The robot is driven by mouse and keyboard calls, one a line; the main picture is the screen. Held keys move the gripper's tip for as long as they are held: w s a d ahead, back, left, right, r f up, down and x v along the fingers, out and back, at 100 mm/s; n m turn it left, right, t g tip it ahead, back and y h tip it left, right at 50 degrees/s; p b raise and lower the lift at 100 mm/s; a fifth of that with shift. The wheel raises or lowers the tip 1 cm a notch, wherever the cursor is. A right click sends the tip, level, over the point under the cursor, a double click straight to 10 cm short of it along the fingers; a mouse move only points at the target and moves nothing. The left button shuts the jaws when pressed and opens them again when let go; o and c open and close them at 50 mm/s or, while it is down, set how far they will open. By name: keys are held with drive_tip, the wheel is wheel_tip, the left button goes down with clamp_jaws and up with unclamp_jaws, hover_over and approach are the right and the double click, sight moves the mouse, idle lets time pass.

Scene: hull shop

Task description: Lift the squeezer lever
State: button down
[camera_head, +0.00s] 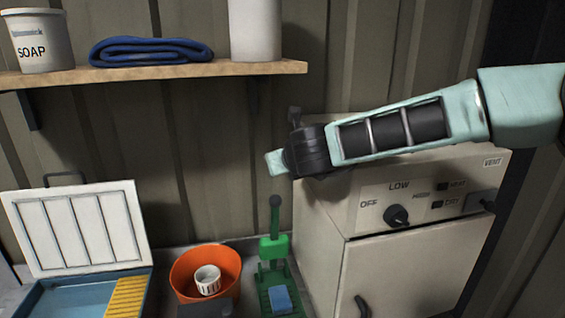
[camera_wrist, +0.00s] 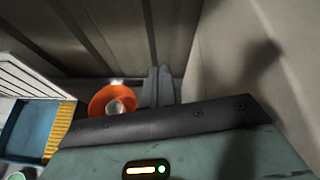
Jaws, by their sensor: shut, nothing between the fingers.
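The green squeezer (camera_head: 277,297) stands on the counter between the orange bucket and the white cabinet. Its lever (camera_head: 275,215) is a dark rod with a round knob, pointing up in the head view. A blue block (camera_head: 281,299) lies on the squeezer's base. My gripper (camera_head: 275,163) is above the squeezer, apart from the knob, at the cabinet's upper left corner. In the wrist view my gripper's fingers (camera_wrist: 158,84) are together and hold nothing. I cannot make out the squeezer in the wrist view.
The orange bucket (camera_head: 183,272) holds a white slotted cup (camera_head: 208,280). A blue basin (camera_head: 60,300) with a raised white lid (camera_head: 83,228) is at left. The cabinet (camera_head: 390,275) stands close on the right. A shelf (camera_head: 160,73) hangs above.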

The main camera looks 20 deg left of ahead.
drive_tip(key=s+d+f+n+g+y+b, duration=0.1)
drive_tip(key=s+f+n+g+b, duration=0.15)
drive_tip(key=s+n, duration=0.35)
drive_tip(key=s+d+f+n+g+b, duration=0.1)
drive_tip(key=s+f+n+b, duration=0.25)
drive_tip(key=s+n, duration=0.25)
drive_tip(key=s+d+f+n+g+y+b, duration=0.1)
drive_tip(key=s+d+f+n+g+b, duration=0.1)
drive_tip(key=s+f+n+b, duration=0.25)
drive_tip(key=s+d+f+n+g+h+b, duration=0.1)
drive_tip(key=s+d+f+n+h+b, duration=0.2)
drive_tip(key=d, duration=0.7)
drive_tip(key=s+d+f+n+g+h+b, duration=0.2)
drive_tip(key=s+d+f+n+b, duration=0.1)
drive_tip(key=s+d+f+n, duration=0.4)
drive_tip(key=s+d+f+n+g+h+b, duration=0.1)
drive_tip(key=s+d+f+n, duration=0.4)
drive_tip(key=d, duration=0.9)
drive_tip(key=s+n+h+b, duration=0.1)
drive_tip(key=s+n+h, duration=0.1)
drive_tip(key=s, duration=0.3)
drive_tip(key=shift+s+f+n+g+h+b, duration=0.15)
drive_tip(key=shift+s+n+g+h+b, duration=0.2)
drive_tip(key=shift+n, duration=0.3)
